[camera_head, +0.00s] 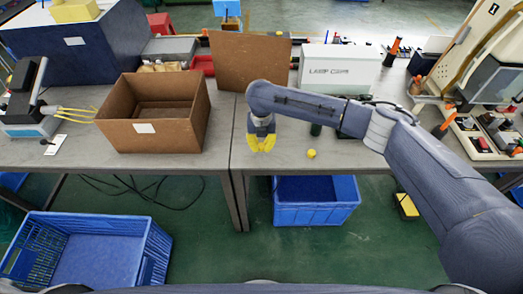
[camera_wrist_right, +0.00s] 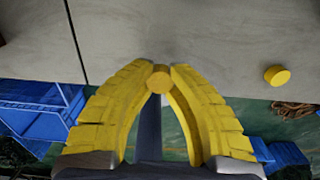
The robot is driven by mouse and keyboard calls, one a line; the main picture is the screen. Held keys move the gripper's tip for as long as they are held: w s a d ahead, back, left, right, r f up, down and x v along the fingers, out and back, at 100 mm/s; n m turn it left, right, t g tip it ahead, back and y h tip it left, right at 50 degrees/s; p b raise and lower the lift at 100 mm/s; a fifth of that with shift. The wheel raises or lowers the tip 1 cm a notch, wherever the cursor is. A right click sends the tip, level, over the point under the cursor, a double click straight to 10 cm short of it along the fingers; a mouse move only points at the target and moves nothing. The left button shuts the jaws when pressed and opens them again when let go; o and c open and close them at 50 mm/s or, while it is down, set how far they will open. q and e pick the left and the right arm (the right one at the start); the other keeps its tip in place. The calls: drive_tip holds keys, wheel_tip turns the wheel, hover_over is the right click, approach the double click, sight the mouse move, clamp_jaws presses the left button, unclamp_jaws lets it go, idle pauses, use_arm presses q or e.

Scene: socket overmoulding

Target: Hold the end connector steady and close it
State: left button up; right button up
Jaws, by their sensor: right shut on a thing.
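My right gripper (camera_head: 262,150) is over the front edge of the grey table, its yellow fingers pointing down in the head view. In the right wrist view, the fingertips (camera_wrist_right: 159,68) are closed on a small yellow round piece (camera_wrist_right: 158,82). A second yellow round piece (camera_head: 311,153) lies on the table to the right of the gripper; it also shows in the right wrist view (camera_wrist_right: 277,75). I cannot tell from these frames which thing is the end connector. My left gripper is not in view.
An open brown box (camera_head: 150,135) stands on the table to the left, and a brown board (camera_head: 250,62) stands behind the arm. A white box (camera_head: 340,68) is at the back. Blue crates (camera_head: 315,214) are on the floor below. The table front near the gripper is mostly clear.

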sight(262, 145)
wheel_tip(262, 145, up, 16)
idle(0.4)
